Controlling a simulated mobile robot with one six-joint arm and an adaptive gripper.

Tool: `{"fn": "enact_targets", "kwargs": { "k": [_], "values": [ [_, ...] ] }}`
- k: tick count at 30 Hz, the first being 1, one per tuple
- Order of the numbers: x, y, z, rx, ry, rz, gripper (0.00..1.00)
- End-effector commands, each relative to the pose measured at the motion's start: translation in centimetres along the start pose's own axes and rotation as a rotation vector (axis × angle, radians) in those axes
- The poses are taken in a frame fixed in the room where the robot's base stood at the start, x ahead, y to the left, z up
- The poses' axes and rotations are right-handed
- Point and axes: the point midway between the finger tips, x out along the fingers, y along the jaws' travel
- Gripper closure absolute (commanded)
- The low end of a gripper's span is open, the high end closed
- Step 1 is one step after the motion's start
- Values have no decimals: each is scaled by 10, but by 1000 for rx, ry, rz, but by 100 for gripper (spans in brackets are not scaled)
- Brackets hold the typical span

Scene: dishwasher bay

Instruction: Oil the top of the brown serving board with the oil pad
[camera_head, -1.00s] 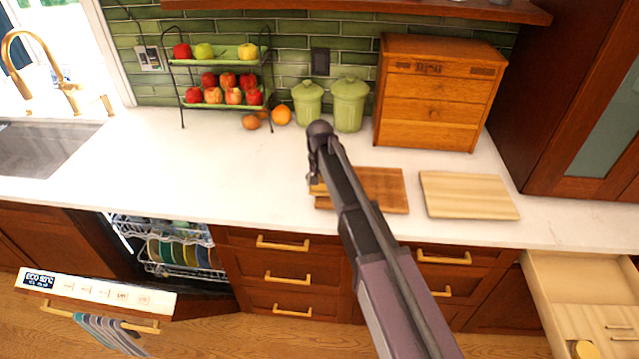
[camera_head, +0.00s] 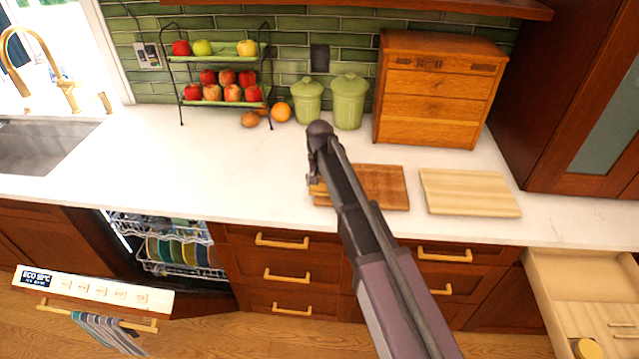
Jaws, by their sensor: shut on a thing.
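The brown serving board (camera_head: 388,187) lies flat on the white counter, right of centre. My arm crosses in front of its left part and hides some of it. My gripper (camera_head: 312,182) shows only as a small dark piece beside my arm, at the left end of the board. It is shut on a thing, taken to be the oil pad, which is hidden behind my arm. I cannot tell whether the pad touches the board's top.
A paler board (camera_head: 469,193) lies just right of the brown one. A wooden drawer box (camera_head: 437,95) and green canisters (camera_head: 348,101) stand behind. A fruit rack (camera_head: 218,98) is back left. Below, the dishwasher door (camera_head: 95,290) and a right drawer (camera_head: 575,275) are open. Counter left is clear.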

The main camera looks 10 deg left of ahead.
Motion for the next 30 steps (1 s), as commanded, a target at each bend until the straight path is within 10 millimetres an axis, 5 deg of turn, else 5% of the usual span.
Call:
{"fn": "enact_targets", "kwargs": {
  "k": [16, 30],
  "values": [
    [5, 2, 0, 0, 0, 0, 62],
    [3, 28, -1, 1, 0, 0, 62]
  ]
}}
